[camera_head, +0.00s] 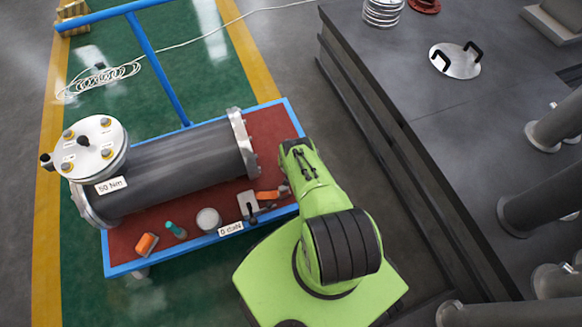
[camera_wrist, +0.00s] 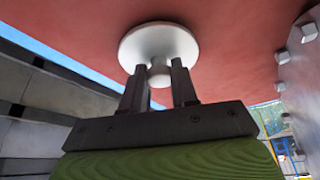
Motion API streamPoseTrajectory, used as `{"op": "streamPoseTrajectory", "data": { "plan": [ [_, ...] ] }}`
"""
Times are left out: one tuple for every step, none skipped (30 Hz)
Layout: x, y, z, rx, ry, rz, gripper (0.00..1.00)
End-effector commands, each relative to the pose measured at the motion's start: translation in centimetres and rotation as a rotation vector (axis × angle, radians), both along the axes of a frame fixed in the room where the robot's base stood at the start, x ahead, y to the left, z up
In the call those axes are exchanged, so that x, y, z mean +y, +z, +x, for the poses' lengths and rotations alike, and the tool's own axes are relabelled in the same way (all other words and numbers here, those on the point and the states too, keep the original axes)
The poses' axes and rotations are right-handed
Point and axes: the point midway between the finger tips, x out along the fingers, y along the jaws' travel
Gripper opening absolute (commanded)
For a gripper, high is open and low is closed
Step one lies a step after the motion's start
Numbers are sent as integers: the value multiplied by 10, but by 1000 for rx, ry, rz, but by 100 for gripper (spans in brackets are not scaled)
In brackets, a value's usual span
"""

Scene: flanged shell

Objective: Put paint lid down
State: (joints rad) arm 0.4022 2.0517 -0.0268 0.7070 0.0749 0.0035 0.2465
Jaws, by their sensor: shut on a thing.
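The paint lid (camera_wrist: 150,45), a pale round disc with a short knob, shows at the top middle of the wrist view. My gripper (camera_wrist: 162,74) is shut on the lid's knob, with one dark finger on each side. The lid is against the red top of the cart in the picture; I cannot tell whether it touches it. In the head view my arm hides the gripper and the lid near the cart's right end. A pale round can (camera_head: 208,219) stands on the cart's near side.
The blue-edged cart (camera_head: 127,245) carries a large grey flanged shell (camera_head: 185,163). Its bolted flange (camera_wrist: 300,75) is close on the right in the wrist view. An orange item (camera_head: 147,243), a teal bottle (camera_head: 176,230) and an orange-handled tool (camera_head: 268,195) lie along the near edge.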

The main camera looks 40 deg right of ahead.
Motion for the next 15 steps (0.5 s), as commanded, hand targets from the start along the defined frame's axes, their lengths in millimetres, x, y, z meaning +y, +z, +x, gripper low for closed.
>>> {"op": "streamPoseTrajectory", "data": {
  "plan": [
    [0, -7, 1, -2, 0, -1, 0],
    [0, -7, 1, -2, 0, -1, 0],
    [0, -6, 1, -2, 0, -1, 0],
    [0, -5, 1, -2, 0, -1, 0],
    [0, -4, 1, -2, 0, -1, 0],
    [0, -4, 1, -2, 0, -1, 0],
    [0, -4, 1, -2, 0, -1, 0],
    [0, -4, 1, -1, 0, -1, 33],
    [0, -4, 1, -1, 0, -1, 39],
    [0, -4, 1, -1, 0, -1, 44],
    [0, -4, 1, -1, 0, -1, 48],
    [0, -4, 1, -1, 0, -1, 54],
    [0, -4, 1, -1, 0, -1, 54],
    [0, -4, 1, -1, 0, -1, 54],
    [0, -4, 1, -1, 0, -1, 54]
  ]
}}
